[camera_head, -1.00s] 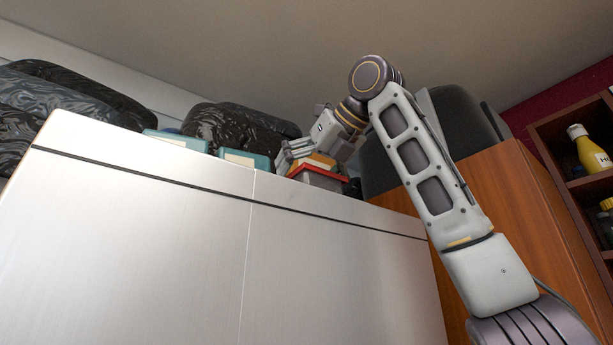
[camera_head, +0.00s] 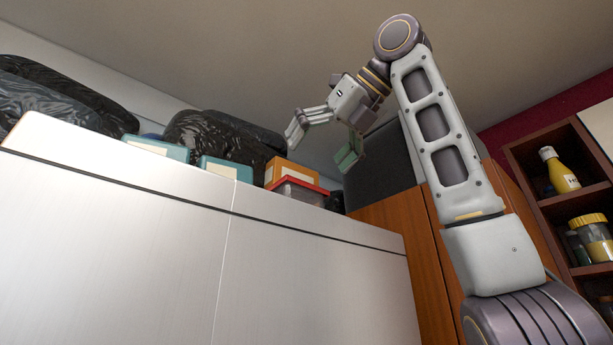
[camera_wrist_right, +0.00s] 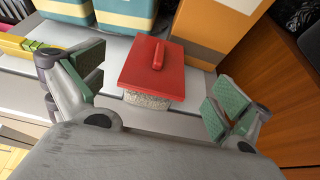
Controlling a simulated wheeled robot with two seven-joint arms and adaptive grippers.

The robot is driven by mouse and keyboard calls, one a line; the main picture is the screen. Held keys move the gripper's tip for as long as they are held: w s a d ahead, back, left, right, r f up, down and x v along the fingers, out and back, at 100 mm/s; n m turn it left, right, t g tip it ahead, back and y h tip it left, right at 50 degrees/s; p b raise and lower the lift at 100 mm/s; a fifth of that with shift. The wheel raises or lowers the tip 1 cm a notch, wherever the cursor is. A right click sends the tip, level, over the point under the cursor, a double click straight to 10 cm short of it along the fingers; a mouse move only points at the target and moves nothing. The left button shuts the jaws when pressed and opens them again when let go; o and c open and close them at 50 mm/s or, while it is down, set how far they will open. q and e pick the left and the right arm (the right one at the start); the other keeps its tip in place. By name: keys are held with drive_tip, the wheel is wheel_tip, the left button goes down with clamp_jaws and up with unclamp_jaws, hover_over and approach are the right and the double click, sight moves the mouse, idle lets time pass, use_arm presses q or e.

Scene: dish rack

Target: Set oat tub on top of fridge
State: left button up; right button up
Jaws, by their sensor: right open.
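The oat tub (camera_head: 298,190), a clear tub with a red lid, stands upright on top of the fridge (camera_head: 120,190), near its front edge. In the right wrist view the red lid with its handle bar and the pale oats in the tub (camera_wrist_right: 147,101) show clearly. My right gripper (camera_head: 320,148) is open and empty, above the tub and apart from it. In the right wrist view its two green-padded fingers stand wide, one to each side of the tub. My left gripper is not in view.
An orange box (camera_head: 289,172) stands right behind the tub. Teal boxes (camera_head: 226,170) and black bags (camera_head: 225,135) stand to the left. A yellow item (camera_wrist_right: 20,44) lies at left in the wrist view. A wooden cabinet (camera_head: 388,215) is at right.

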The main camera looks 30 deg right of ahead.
drive_tip(key=shift+v, duration=0.85)
drive_tip(key=shift+c, duration=0.3)
clamp_jaws()
idle(1.2)
idle(0.3)
